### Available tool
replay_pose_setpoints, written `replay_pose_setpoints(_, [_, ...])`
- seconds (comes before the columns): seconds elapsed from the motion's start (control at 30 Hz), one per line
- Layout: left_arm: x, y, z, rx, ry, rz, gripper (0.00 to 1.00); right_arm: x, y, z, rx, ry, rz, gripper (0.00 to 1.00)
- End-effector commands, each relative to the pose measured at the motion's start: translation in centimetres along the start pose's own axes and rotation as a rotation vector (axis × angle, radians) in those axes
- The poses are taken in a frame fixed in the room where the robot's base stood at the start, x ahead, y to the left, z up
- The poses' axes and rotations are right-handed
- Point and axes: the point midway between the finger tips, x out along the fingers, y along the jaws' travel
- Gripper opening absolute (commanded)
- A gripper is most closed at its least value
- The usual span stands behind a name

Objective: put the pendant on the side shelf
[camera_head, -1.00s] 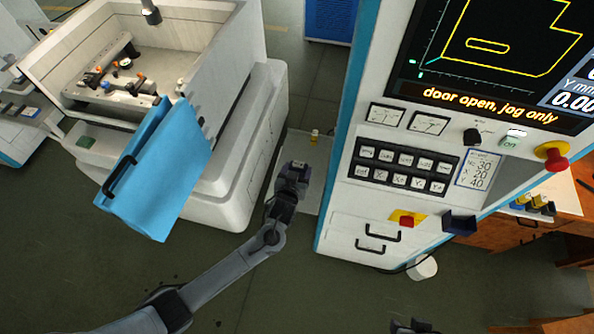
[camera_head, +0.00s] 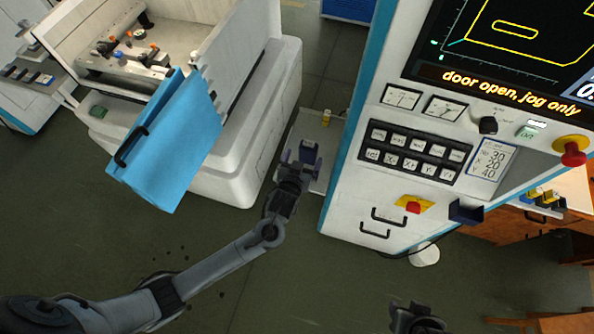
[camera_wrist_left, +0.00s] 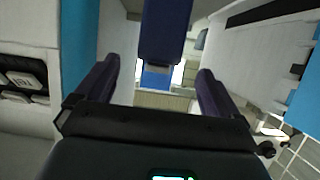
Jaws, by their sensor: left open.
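I cannot pick out the pendant for certain in either view. A narrow grey ledge (camera_head: 304,128), possibly the side shelf, lies between the white machine and the control cabinet. A small yellow-capped bottle (camera_head: 326,118) stands on it. My left gripper (camera_head: 302,155) is open over the near part of this ledge, close to the cabinet's left edge. In the left wrist view its dark blue fingers (camera_wrist_left: 160,85) are spread, with nothing seen gripped between them. My right gripper (camera_head: 417,318) shows only as a dark shape at the bottom edge; its jaws are unclear.
The control cabinet (camera_head: 340,205) stands right of my left gripper, with a dark blue holder (camera_head: 465,212) on its front. The machine's blue door (camera_head: 170,145) hangs open on the left. A white round container (camera_head: 424,255) sits by the cabinet's foot. The floor in front is clear.

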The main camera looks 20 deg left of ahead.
Motion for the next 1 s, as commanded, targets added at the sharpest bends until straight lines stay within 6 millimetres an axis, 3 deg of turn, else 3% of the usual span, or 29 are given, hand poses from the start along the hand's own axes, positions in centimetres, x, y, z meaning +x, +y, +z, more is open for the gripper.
replay_pose_setpoints(0.1, [-2.3,0.0,0.1,-0.001,-0.001,0.001,0.96,0.1,0.0,0.0,0.000,0.000,0.000,0.43])
replay_pose_setpoints(0.3, [-5.1,0.0,0.1,-0.001,-0.001,0.001,0.96,0.2,0.0,0.1,0.000,0.000,0.000,0.43])
replay_pose_setpoints(0.53, [-6.6,0.0,0.1,-0.002,-0.012,0.004,0.96,0.2,0.0,0.1,-0.001,-0.001,0.001,0.43])
replay_pose_setpoints(0.67, [-8.0,-0.1,1.2,-0.013,-0.103,0.037,0.96,0.2,0.1,0.1,-0.004,-0.001,0.003,0.43])
replay_pose_setpoints(0.77, [-10.2,-0.5,2.7,-0.015,-0.237,0.085,0.96,0.2,0.1,0.1,-0.005,-0.001,0.005,0.43])
replay_pose_setpoints(1.0, [-19.1,-3.8,5.8,0.081,-0.597,0.176,0.96,0.2,0.2,0.1,-0.006,-0.002,0.005,0.43])
